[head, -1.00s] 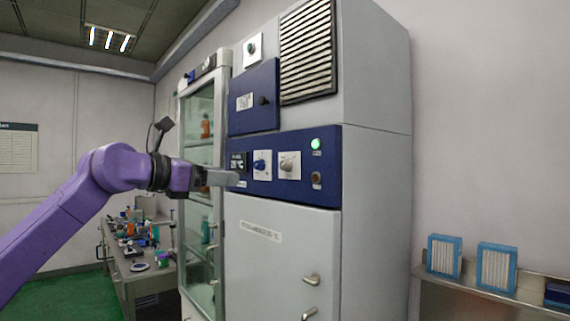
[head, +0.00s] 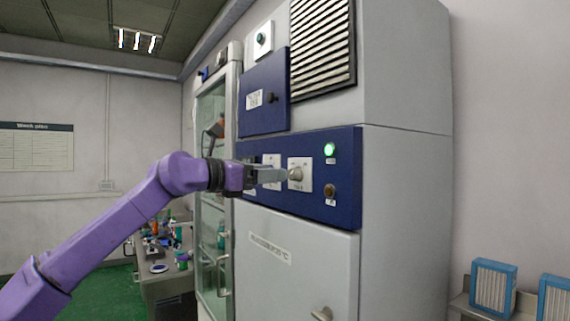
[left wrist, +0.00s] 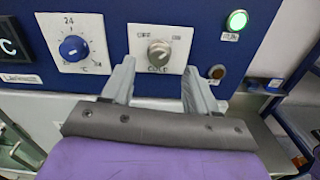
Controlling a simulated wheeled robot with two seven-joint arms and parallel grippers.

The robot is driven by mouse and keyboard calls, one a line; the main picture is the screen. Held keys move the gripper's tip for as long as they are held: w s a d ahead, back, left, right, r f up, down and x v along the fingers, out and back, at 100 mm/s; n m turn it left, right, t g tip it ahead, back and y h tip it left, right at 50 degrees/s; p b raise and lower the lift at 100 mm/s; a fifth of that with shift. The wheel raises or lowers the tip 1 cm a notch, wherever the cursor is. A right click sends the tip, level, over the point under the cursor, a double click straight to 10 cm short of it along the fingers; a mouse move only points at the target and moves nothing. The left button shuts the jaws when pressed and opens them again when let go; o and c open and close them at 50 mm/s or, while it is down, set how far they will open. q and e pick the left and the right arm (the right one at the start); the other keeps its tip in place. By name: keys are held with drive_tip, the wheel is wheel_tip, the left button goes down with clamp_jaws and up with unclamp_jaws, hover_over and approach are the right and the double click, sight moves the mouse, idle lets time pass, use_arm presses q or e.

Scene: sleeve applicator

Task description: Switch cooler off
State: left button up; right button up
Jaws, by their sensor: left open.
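The cooler is a tall grey cabinet with a blue control panel (head: 345,205). A silver rotary switch (head: 295,174) on a white plate marked OFF and ON sits on that panel; it also shows in the left wrist view (left wrist: 159,53). A green lamp (head: 329,149) is lit to its upper right and also shows in the left wrist view (left wrist: 237,20). My left gripper (head: 280,174) is open in front of the switch. In the left wrist view its fingers (left wrist: 159,75) stand to either side of and below the switch, seemingly apart from it. My right gripper is not in view.
A blue dial (left wrist: 73,48) with a temperature scale is left of the switch. A dark round button (head: 330,190) lies below the lamp. A cabinet door handle (head: 322,313) sticks out below. A glass-door cabinet (head: 232,120) and a cluttered bench (head: 160,283) stand left.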

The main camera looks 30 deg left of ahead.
sight(291, 173)
use_arm(q)
drive_tip(key=p+x, duration=0.1)
drive_tip(key=x, duration=0.5)
drive_tip(key=shift+f+p, duration=0.15)
drive_tip(key=shift+p, duration=0.2)
drive_tip(key=shift+s+a, duration=0.15)
drive_tip(key=shift+s, duration=0.15)
drive_tip(key=shift+w, duration=0.1)
drive_tip(key=c, duration=1)
drive_tip(key=shift+c, duration=0.2)
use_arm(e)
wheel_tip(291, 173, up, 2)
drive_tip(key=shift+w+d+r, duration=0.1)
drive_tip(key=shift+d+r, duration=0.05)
